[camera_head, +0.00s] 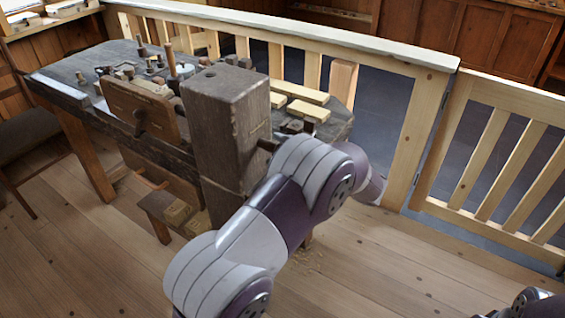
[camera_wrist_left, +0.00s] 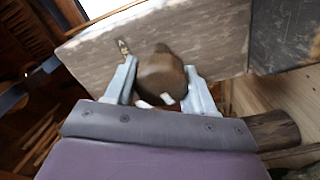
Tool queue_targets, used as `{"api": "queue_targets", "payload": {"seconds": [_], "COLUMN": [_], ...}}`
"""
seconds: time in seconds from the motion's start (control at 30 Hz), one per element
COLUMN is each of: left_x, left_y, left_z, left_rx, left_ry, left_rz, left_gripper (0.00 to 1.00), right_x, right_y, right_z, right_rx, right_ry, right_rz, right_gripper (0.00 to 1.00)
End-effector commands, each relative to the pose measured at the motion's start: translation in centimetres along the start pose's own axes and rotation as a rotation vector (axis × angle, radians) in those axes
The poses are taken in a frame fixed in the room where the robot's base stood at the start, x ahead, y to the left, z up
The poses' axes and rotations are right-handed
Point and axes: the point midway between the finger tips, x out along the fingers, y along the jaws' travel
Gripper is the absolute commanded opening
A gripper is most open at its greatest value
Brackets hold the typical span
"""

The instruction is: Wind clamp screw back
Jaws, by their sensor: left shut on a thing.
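In the left wrist view my left gripper (camera_wrist_left: 161,80) has its two pale fingers on either side of a rounded brown wooden knob (camera_wrist_left: 160,72), which looks like the clamp screw's head. It is shut on this knob. The knob stands in front of a weathered grey wooden face (camera_wrist_left: 222,35). In the head view my left arm reaches to the right side of the thick upright wooden post (camera_head: 228,115), and its own links hide the fingers and the knob. My right gripper is out of view.
The workbench (camera_head: 62,92) carries a wooden jaw board (camera_head: 140,108), small turned pieces and pale wood blocks (camera_head: 308,110). A pale railing (camera_head: 405,140) runs behind and to the right. The plank floor (camera_head: 375,255) in front is mostly clear.

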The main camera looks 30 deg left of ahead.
Motion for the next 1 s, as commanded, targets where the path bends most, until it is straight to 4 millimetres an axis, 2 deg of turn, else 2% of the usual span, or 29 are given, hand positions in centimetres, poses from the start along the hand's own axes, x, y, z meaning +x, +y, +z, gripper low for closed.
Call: {"api": "queue_targets", "payload": {"seconds": [0.03, 0.47, 1.0], "left_x": [0.1, 0.1, 0.1], "left_y": [-0.7, -1.1, -1.4], "left_z": [0.4, 0.5, 0.7], "left_rx": [-0.047, -0.457, -0.97], "left_ry": [0.001, 0.002, 0.002], "left_rz": [0.0, 0.001, 0.001], "left_gripper": [0.24, 0.24, 0.24], "right_x": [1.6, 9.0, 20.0], "right_y": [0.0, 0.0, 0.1], "right_z": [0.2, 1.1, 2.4], "right_rx": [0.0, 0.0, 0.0], "right_ry": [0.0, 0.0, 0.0], "right_rz": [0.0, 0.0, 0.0], "right_gripper": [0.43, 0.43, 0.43]}}
